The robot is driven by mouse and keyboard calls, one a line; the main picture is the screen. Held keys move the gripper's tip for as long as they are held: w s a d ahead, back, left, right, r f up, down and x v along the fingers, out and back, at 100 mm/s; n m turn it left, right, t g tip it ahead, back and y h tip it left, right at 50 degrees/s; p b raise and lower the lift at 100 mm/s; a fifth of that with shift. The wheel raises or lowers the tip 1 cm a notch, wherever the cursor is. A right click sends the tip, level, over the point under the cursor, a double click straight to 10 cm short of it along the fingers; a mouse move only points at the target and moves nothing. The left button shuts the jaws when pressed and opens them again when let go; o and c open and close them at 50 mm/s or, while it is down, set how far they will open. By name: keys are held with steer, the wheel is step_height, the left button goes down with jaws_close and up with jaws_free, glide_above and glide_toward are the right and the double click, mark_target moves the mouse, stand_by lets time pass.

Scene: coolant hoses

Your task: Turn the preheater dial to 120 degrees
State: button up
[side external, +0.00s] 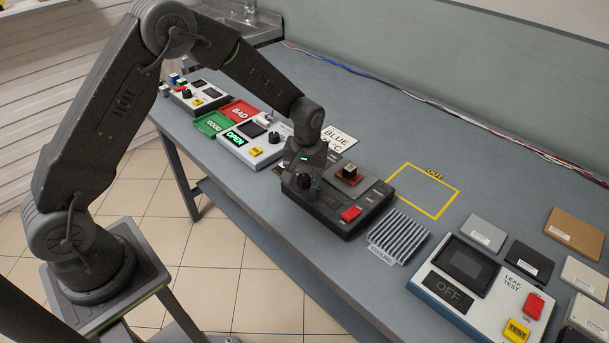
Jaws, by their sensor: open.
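The dark box that looks like the preheater (333,222) stands near the front edge of the bench, in the middle of the side view. Its dark round dial (304,181) is at its left end, partly hidden by my gripper. A red button (351,213) is on its front right. My gripper (303,171) is open and points down right at the dial. Whether the fingers touch the dial or stand around it cannot be told. The dial's setting is too small to read.
A ribbed cooling rack (398,236) is just right of the box. The leak test unit (453,290) stands farther right. A white unit marked OPEN (255,154) and green (212,124) and red (240,111) trays are left. A yellow OUT outline (456,203) behind is empty.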

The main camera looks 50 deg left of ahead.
steer(key=shift+f, duration=0.1)
steer(key=shift+c, duration=0.2)
steer(key=c, duration=0.9)
steer(key=shift+m, duration=0.4)
steer(key=m, duration=0.3)
steer(key=shift+m, duration=0.3)
steer(key=m, duration=0.4)
steer(key=shift+m+t, duration=0.3)
steer(key=m, duration=0.8)
steer(key=shift+m, duration=0.3)
